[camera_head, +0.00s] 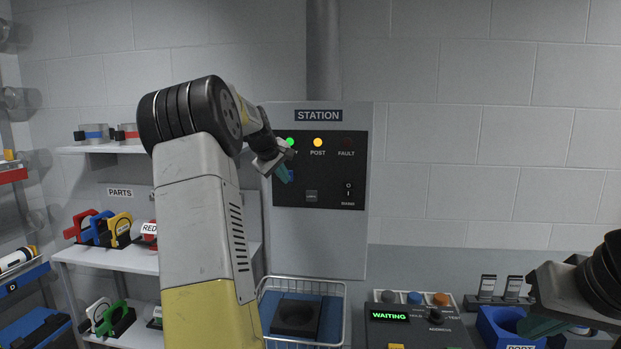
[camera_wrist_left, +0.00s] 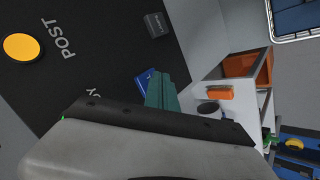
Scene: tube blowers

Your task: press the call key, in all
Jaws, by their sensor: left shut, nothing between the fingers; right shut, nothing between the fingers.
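The black panel (camera_head: 340,148) of the station carries a blue key, which shows beside my fingertips in the left wrist view (camera_wrist_left: 145,83). A grey key (camera_head: 311,196) sits to its right in the head view and also shows in the left wrist view (camera_wrist_left: 156,25). I cannot read either key's label, so I cannot tell which is the call key. My left gripper (camera_head: 284,174) is shut and empty, its teal tips (camera_wrist_left: 163,92) overlapping the blue key's edge. Contact cannot be told. My right gripper (camera_head: 540,326) is shut and empty at the lower right, over the bench.
A green lamp (camera_head: 290,142) and the amber POST lamp (camera_head: 318,142) are lit; the FAULT lamp (camera_head: 347,141) is dark. A black rocker switch (camera_head: 348,190) is at the panel's right. Below are a wire basket (camera_head: 342,312), a control box reading WAITING (camera_head: 388,316) and a blue bin (camera_head: 490,330).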

